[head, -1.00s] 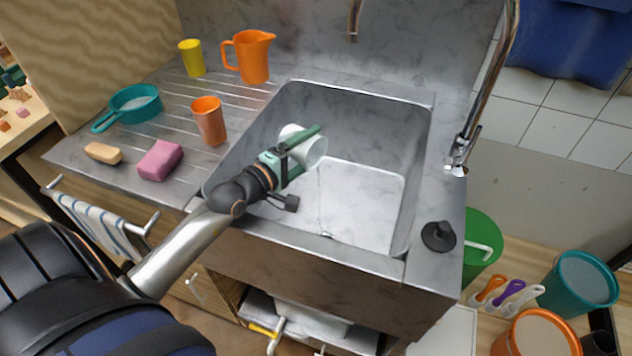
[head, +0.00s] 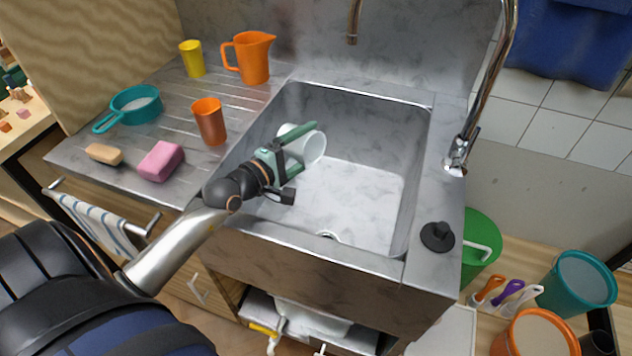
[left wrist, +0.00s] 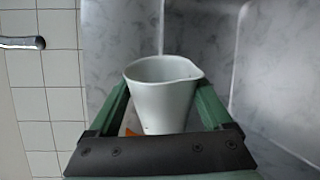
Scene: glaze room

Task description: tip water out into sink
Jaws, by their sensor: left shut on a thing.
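A white cup (head: 313,148) is held over the sink (head: 360,205), above its left part and below rim height as far as I can tell. My left gripper (head: 304,146) is shut on the cup, one green finger on each side. The cup lies tipped over in the head view, its mouth toward the right. In the left wrist view the cup (left wrist: 163,100) sits between the fingers, its rim at the far end; its inside is mostly hidden. I see no clear stream of water. The drain (head: 327,236) shows at the sink's near edge. My right gripper is out of view.
A faucet (head: 484,85) rises at the sink's right, with a black stopper (head: 437,236) on the right rim. On the left drainboard stand an orange tumbler (head: 209,122), orange jug (head: 250,57), yellow cup (head: 192,58), teal pan (head: 136,104), pink sponge (head: 161,161) and tan block (head: 104,154).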

